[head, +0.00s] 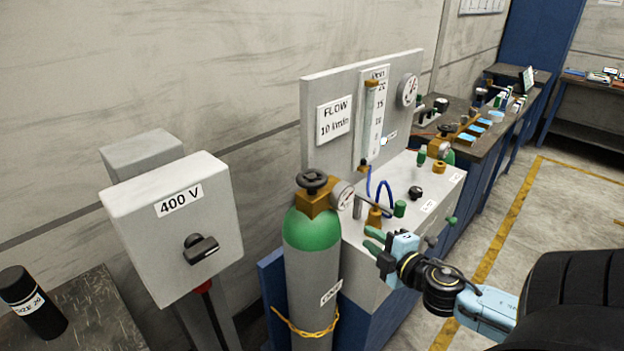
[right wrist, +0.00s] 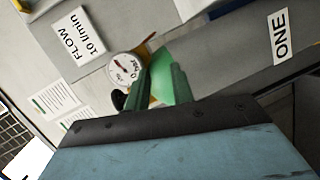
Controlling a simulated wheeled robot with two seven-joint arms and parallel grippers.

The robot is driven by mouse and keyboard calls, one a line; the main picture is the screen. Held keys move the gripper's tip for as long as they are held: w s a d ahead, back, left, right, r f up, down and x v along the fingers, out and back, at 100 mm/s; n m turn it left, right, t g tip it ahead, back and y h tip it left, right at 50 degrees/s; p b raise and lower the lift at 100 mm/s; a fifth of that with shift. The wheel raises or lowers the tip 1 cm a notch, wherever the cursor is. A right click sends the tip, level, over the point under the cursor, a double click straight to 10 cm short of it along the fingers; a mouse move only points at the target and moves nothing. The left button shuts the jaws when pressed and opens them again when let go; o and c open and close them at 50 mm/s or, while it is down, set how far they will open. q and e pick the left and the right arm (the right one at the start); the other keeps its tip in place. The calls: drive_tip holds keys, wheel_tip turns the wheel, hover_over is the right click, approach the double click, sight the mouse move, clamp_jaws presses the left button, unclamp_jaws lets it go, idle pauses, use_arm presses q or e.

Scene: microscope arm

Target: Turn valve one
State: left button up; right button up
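My right gripper (head: 370,240) has green fingers and a pale blue body. It hovers by the front of the grey gas panel box (head: 385,265), right of the cylinder. Its fingers stand apart in the head view. In the right wrist view a lighter green shape (right wrist: 165,72) shows between the fingers; I cannot tell whether it is a knob or touched. A label reading ONE (right wrist: 281,38) lies to the right there. Green knobs sit on the box, one (head: 399,208) just above my gripper. Which knob is valve one is unclear in the head view. My left gripper is out of view.
A green-topped gas cylinder (head: 313,265) with a black handwheel (head: 313,181) stands left of the gripper. Behind are a flow sign (head: 335,119) and gauge (head: 408,90). A 400 V switch box (head: 178,225) stands left. Open floor lies right.

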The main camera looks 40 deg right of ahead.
sight(312, 176)
drive_tip(key=w+a+r+n+t+y, duration=0.1)
drive_tip(key=a+r+n+y, duration=0.15)
drive_tip(key=r, duration=0.35)
drive_tip(key=w+a+r+n+t+y, duration=0.1)
drive_tip(key=a+r+n+t, duration=0.15)
drive_tip(key=r, duration=0.35)
drive_tip(key=shift+m+g+h, duration=0.25)
drive_tip(key=shift+m+g, duration=0.15)
drive_tip(key=shift+g, duration=0.05)
drive_tip(key=w, duration=0.3)
drive_tip(key=w+p, duration=0.1)
drive_tip(key=w, duration=0.3)
drive_tip(key=w+p, duration=0.1)
drive_tip(key=w, duration=0.2)
drive_tip(key=shift+w+a+f, duration=0.1)
drive_tip(key=shift+w+a, duration=0.15)
drive_tip(key=shift+w, duration=0.15)
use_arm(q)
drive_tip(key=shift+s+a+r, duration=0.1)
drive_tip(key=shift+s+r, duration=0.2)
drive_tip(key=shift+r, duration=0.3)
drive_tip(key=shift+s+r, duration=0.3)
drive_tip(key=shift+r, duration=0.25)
use_arm(e)
drive_tip(key=shift+w, duration=1)
drive_tip(key=shift+f, duration=0.1)
drive_tip(key=shift+c, duration=0.3)
clamp_jaws()
